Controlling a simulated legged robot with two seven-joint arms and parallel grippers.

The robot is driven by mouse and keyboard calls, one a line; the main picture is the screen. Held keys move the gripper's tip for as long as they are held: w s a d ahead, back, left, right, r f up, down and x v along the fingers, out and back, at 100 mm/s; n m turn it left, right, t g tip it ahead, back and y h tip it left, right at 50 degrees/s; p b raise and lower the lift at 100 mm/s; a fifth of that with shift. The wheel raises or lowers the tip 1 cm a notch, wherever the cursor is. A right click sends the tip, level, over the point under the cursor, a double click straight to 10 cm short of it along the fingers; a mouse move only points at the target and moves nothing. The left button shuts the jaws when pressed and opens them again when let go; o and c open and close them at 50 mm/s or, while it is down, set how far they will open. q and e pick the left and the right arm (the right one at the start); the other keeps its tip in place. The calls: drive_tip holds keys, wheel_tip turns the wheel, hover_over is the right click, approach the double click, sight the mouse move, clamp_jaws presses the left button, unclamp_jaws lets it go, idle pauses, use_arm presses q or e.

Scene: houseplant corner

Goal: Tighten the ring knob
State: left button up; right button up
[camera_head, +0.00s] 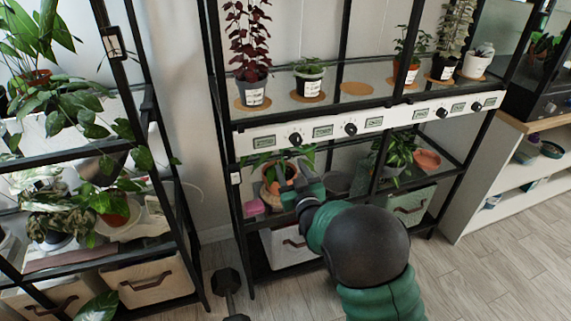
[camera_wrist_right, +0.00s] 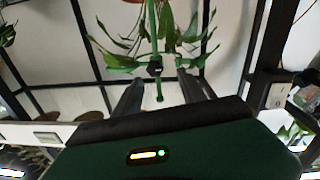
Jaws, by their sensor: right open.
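A green stake (camera_wrist_right: 161,90) stands among the leaves of a potted plant, with a small black knob piece (camera_wrist_right: 155,69) on it, which I take for the ring knob. It shows between and just beyond the fingers of my right gripper (camera_wrist_right: 160,80) in the wrist view, apart from them as far as I can tell. Those fingers are open and empty. In the head view the right gripper (camera_head: 294,177) reaches in front of the terracotta pot (camera_head: 274,177) on the lower shelf; the knob cannot be made out there. My left gripper is out of view.
A white strip (camera_head: 337,128) with displays and several black dials runs above the gripper. Black rack posts (camera_head: 222,110) stand close by. A pink box (camera_head: 254,207) and a white bin (camera_head: 287,245) are near. A dumbbell (camera_head: 228,287) lies on the floor.

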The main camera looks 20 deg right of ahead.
sight(288, 157)
drive_tip(key=w, duration=0.2)
drive_tip(key=w+d+b, duration=0.1)
drive_tip(key=w, duration=0.2)
drive_tip(key=shift+w+d+f, duration=0.1)
drive_tip(key=shift+d+f, duration=0.05)
drive_tip(key=shift+d, duration=0.05)
drive_tip(key=shift+a, duration=0.25)
drive_tip(key=shift+c, duration=1.3)
drive_tip(key=shift+d, duration=0.1)
clamp_jaws()
